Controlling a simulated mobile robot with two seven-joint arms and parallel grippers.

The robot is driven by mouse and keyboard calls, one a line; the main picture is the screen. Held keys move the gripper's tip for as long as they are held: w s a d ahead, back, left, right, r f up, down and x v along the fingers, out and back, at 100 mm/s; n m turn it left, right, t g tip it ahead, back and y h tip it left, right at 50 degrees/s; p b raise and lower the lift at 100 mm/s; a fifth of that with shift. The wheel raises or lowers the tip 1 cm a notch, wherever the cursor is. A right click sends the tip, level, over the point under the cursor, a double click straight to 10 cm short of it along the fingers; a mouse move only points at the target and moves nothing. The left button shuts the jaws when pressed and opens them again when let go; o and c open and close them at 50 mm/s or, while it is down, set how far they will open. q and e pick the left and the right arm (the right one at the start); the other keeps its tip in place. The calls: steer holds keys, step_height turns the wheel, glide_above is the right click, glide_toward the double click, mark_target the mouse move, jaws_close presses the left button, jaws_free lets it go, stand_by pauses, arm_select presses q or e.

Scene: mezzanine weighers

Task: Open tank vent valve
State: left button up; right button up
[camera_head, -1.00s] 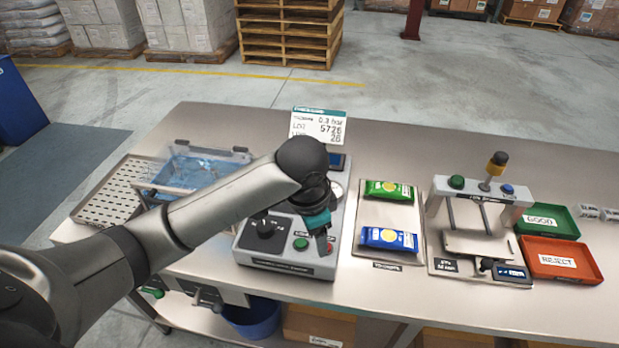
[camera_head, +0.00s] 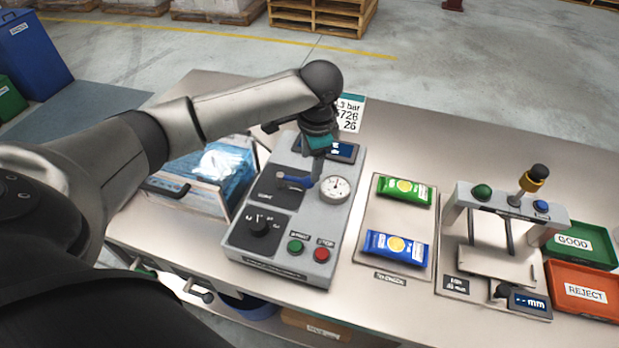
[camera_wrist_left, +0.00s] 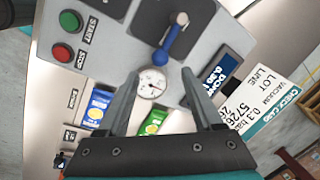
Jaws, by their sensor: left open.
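The vent valve shows as a blue lever (camera_head: 296,180) on a dark plate of the grey control panel (camera_head: 235,232). In the left wrist view the blue lever (camera_wrist_left: 173,45) lies just beyond the fingertips, between their lines, with a pale metal pivot at its far end. My left gripper (camera_head: 318,178) is open and empty over the panel, close to the lever and the gauge (camera_head: 334,189). Its two fingers (camera_wrist_left: 160,76) show apart in the left wrist view; I cannot tell whether either touches the lever. The clear water tank (camera_head: 180,198) stands left of the panel, partly behind my arm. My right gripper is out of view.
The panel also bears a black knob (camera_head: 260,226), a green button (camera_head: 295,246) and a red button (camera_head: 322,254). A display and check card (camera_head: 350,115) stand behind. Green and blue packets (camera_head: 397,246), a gauge stand (camera_head: 505,262) and GOOD and REJECT trays (camera_head: 585,292) are to the right.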

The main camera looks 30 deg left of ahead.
mark_target(309, 179)
arm_select(q)
steer(key=f, duration=0.4)
steer(key=w+a+f, duration=0.1)
steer(key=f, duration=0.1)
steer(key=shift+f+b, duration=0.15)
steer(key=shift+b, duration=0.2)
steer(key=shift+f, duration=0.65)
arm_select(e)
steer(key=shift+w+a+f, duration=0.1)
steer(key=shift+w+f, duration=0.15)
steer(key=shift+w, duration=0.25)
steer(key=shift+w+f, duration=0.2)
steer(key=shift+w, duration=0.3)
arm_select(q)
steer(key=shift+c, duration=0.2)
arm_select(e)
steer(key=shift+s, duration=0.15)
arm_select(q)
steer(key=c, duration=0.3)
jaws_close()
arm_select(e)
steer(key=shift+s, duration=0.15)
